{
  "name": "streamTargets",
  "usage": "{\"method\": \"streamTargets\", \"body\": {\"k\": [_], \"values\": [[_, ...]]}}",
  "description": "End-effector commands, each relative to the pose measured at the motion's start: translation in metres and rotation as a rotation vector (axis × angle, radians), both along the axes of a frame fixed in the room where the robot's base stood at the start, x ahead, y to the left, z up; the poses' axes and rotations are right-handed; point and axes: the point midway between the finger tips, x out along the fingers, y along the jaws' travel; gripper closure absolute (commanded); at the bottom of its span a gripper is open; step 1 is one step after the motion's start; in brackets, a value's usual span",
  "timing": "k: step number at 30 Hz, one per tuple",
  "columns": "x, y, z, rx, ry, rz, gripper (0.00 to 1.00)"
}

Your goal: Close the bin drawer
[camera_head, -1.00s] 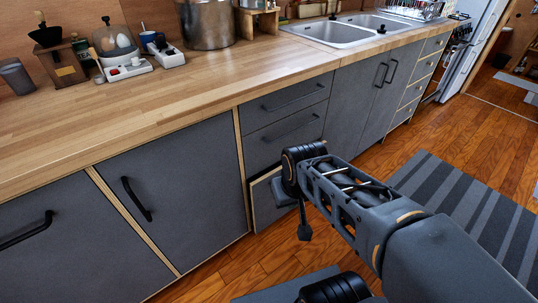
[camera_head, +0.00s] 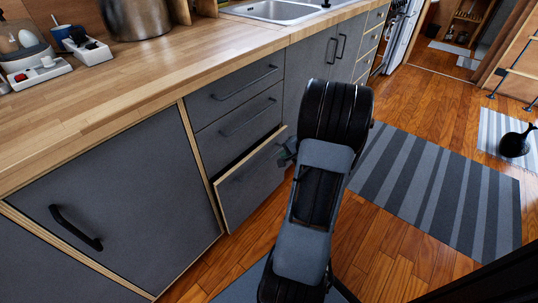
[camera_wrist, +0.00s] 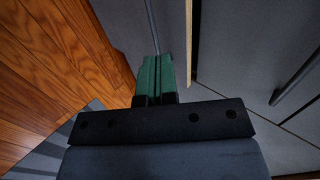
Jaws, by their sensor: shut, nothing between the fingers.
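The bin drawer (camera_head: 250,190) is the lowest grey drawer in the stack, and it stands partly open. Its light wooden top edge juts out, with a dark gap behind it. In the wrist view the drawer front (camera_wrist: 130,25) shows with its wooden edge (camera_wrist: 189,45) and a dark handle. My gripper (camera_head: 286,151) is at the drawer's upper right, partly hidden behind my arm. In the wrist view the green fingers of my gripper (camera_wrist: 155,68) are together and empty, close to the drawer front. I cannot tell whether they touch it.
Two shut drawers (camera_head: 238,100) with bar handles sit above. A cabinet door (camera_head: 120,195) is at left, and the wooden counter (camera_head: 120,95) runs above. A striped rug (camera_head: 440,190) lies on the open floor at right.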

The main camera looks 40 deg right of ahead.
Motion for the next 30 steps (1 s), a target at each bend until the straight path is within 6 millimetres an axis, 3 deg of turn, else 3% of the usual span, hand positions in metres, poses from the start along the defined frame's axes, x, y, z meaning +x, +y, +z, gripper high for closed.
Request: {"method": "streamTargets", "body": {"k": [5, 17, 24, 30], "values": [[0.012, -0.005, -0.021, 0.005, -0.006, -0.025, 1.00], [0.066, 0.005, -0.072, 0.005, -0.005, -0.025, 1.00], [0.094, 0.010, -0.070, 0.004, -0.006, -0.025, 1.00], [0.104, 0.012, -0.069, 0.004, -0.006, -0.027, 1.00]]}}
